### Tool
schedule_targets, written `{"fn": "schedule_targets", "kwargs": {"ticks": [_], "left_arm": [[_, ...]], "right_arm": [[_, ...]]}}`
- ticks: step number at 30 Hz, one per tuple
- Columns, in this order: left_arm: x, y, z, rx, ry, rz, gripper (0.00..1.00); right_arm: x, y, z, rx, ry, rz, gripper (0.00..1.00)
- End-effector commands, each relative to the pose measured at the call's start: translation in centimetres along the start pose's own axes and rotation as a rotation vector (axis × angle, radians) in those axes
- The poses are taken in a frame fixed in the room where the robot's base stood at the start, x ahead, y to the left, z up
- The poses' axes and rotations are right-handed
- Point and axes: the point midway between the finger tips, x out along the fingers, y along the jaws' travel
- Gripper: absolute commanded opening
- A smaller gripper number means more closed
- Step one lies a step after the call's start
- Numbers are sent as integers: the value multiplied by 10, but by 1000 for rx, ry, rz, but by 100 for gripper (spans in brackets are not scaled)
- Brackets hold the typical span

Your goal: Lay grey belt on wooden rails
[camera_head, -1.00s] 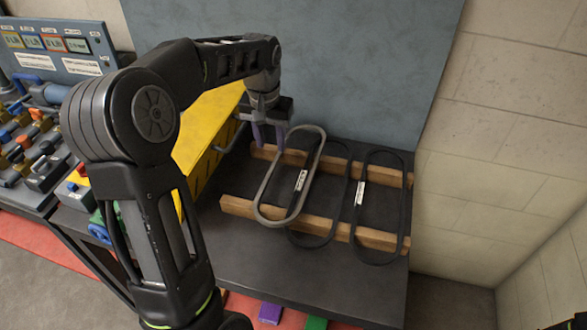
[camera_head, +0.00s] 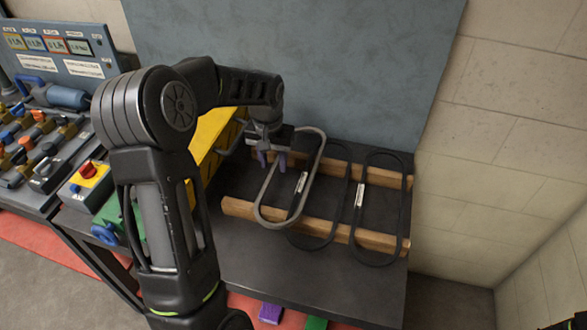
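The grey belt (camera_head: 263,195) is a long loop lying slantwise across the two wooden rails, the back rail (camera_head: 335,171) and the front rail (camera_head: 240,208). It partly overlaps a black belt on its right. My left gripper (camera_head: 272,159) is just above the left end of the back rail, at the upper left side of the grey belt. Its two purple fingers are apart, with nothing clearly between them. The right finger is close to the belt; I cannot tell whether they touch.
Two black belts with white labels, the middle one (camera_head: 345,190) and the right one (camera_head: 406,215), lie across the rails. A yellow box (camera_head: 208,135) stands left behind my arm. A grey-blue panel (camera_head: 350,70) closes the back. The dark table front (camera_head: 300,268) is clear.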

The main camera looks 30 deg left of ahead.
Motion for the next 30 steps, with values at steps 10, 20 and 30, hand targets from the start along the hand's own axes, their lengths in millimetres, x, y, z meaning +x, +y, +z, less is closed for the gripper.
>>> {"fn": "schedule_targets", "kwargs": {"ticks": [10,20,30], "left_arm": [[2,0,0,0,0,0,38],[2,0,0,0,0,0,34],[2,0,0,0,0,0,6]], "right_arm": [[0,0,0,0,0,0,36],[0,0,0,0,0,0,36],[0,0,0,0,0,0,36]]}}
